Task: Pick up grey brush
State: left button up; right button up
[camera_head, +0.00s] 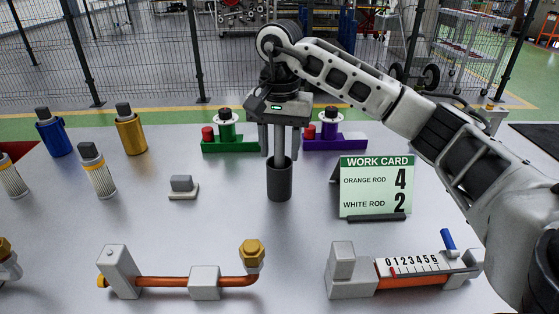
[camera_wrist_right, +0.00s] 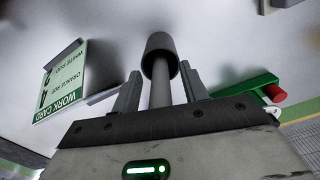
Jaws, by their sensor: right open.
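The grey brush (camera_head: 279,140) appears as a grey rod standing upright in a dark cylindrical cup (camera_head: 279,184) in the middle of the table. Its lower end is hidden in the cup. My right gripper (camera_head: 280,152) is above the cup, pointing down, with its open fingers on either side of the rod. In the right wrist view the rod (camera_wrist_right: 162,85) runs between the two spread fingers (camera_wrist_right: 160,78) into the cup (camera_wrist_right: 161,52). A gap shows on at least the left side. My left gripper is not in view.
A work card (camera_head: 376,188) stands right of the cup. Green (camera_head: 230,145) and purple (camera_head: 340,143) fixtures stand behind it. A small grey block on a base (camera_head: 182,187) lies left. Several canisters stand farther left; a pipe assembly (camera_head: 204,283) and a numbered gauge (camera_head: 410,267) are in front.

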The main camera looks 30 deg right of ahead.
grip_shut()
notch_tip(320, 180, up, 10)
jog(key=shift+p, duration=1.05)
